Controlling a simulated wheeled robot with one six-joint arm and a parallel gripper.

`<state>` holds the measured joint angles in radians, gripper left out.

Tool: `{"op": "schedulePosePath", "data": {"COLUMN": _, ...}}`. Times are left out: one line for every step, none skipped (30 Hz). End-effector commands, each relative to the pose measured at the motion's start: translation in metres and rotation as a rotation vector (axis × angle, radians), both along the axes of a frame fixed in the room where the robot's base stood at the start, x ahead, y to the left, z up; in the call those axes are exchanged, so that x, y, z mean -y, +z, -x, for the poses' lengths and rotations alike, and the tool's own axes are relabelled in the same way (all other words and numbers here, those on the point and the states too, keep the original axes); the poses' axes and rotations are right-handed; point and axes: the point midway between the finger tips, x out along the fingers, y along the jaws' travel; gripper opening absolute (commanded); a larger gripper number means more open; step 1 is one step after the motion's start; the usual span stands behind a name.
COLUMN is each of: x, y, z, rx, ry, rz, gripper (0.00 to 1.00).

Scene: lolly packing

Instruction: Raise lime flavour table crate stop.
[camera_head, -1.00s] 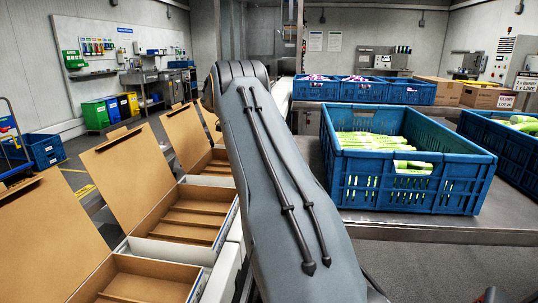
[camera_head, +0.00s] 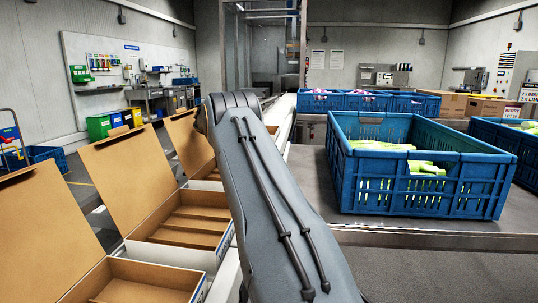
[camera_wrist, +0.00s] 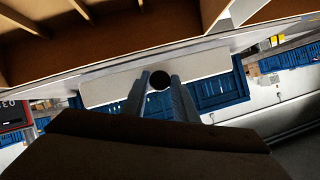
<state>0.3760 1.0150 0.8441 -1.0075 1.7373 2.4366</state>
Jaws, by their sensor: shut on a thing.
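My gripper (camera_wrist: 160,84) shows in the wrist view with its two fingers on either side of a round black knob (camera_wrist: 160,80), shut on it. A pale flat panel (camera_wrist: 105,88) lies behind the knob; whether the two are joined I cannot tell. In the head view my arm hides the gripper and the knob. A blue crate (camera_head: 430,188) with lime-green lollies (camera_head: 380,146) stands on the grey metal table (camera_head: 420,238), right of my arm. I cannot make out a crate stop for certain.
Open cardboard boxes (camera_head: 185,238) with raised lids line the left of my arm. Blue crates with pink-and-white packs (camera_head: 365,102) stand at the back. Another blue crate (camera_head: 495,135) stands at the right. Cardboard cartons (camera_head: 490,106) are behind it.

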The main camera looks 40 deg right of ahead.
Motion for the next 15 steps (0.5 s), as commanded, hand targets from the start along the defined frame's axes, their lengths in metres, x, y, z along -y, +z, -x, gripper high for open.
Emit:
{"op": "schedulePosePath", "data": {"x": -0.0006, "y": -0.0015, "z": -0.0007, "rx": 0.0, "ry": 0.002, "rz": -0.002, "gripper": 0.04}}
{"op": "schedulePosePath", "data": {"x": -0.0006, "y": -0.0015, "z": -0.0007, "rx": 0.001, "ry": 0.002, "rz": -0.003, "gripper": 0.04}}
{"op": "schedulePosePath", "data": {"x": -0.0006, "y": -0.0016, "z": -0.0006, "rx": 0.001, "ry": 0.002, "rz": -0.003, "gripper": 0.28}}
{"op": "schedulePosePath", "data": {"x": -0.0006, "y": -0.0016, "z": -0.0006, "rx": 0.001, "ry": 0.002, "rz": -0.003, "gripper": 0.33}}
{"op": "schedulePosePath", "data": {"x": -0.0005, "y": -0.0016, "z": -0.0007, "rx": 0.0, "ry": 0.002, "rz": -0.002, "gripper": 0.38}}
{"op": "schedulePosePath", "data": {"x": -0.0004, "y": -0.0015, "z": -0.0005, "rx": 0.0, "ry": 0.002, "rz": -0.002, "gripper": 0.44}}
{"op": "schedulePosePath", "data": {"x": -0.0002, "y": -0.0014, "z": -0.0003, "rx": 0.001, "ry": 0.001, "rz": -0.002, "gripper": 0.44}}
{"op": "schedulePosePath", "data": {"x": -0.0001, "y": -0.0013, "z": -0.0003, "rx": 0.001, "ry": 0.0, "rz": -0.002, "gripper": 0.44}}
{"op": "schedulePosePath", "data": {"x": 0.0002, "y": -0.0012, "z": -0.0001, "rx": 0.001, "ry": 0.0, "rz": -0.002, "gripper": 0.44}}
{"op": "schedulePosePath", "data": {"x": 0.0002, "y": -0.0012, "z": 0.0, "rx": 0.0, "ry": 0.0, "rz": -0.002, "gripper": 0.44}}
{"op": "schedulePosePath", "data": {"x": 0.0004, "y": -0.001, "z": 0.0002, "rx": 0.0, "ry": 0.0, "rz": -0.002, "gripper": 0.44}}
{"op": "schedulePosePath", "data": {"x": 0.0004, "y": -0.001, "z": 0.0003, "rx": 0.0, "ry": 0.0, "rz": -0.002, "gripper": 0.44}}
{"op": "schedulePosePath", "data": {"x": 0.0005, "y": -0.0009, "z": 0.0002, "rx": 0.001, "ry": 0.0, "rz": -0.001, "gripper": 0.44}}
{"op": "schedulePosePath", "data": {"x": 0.0005, "y": -0.0006, "z": 0.0003, "rx": 0.001, "ry": 0.0, "rz": -0.001, "gripper": 0.44}}
{"op": "schedulePosePath", "data": {"x": 0.0006, "y": 0.0002, "z": 0.0003, "rx": 0.001, "ry": 0.0, "rz": -0.001, "gripper": 0.44}}
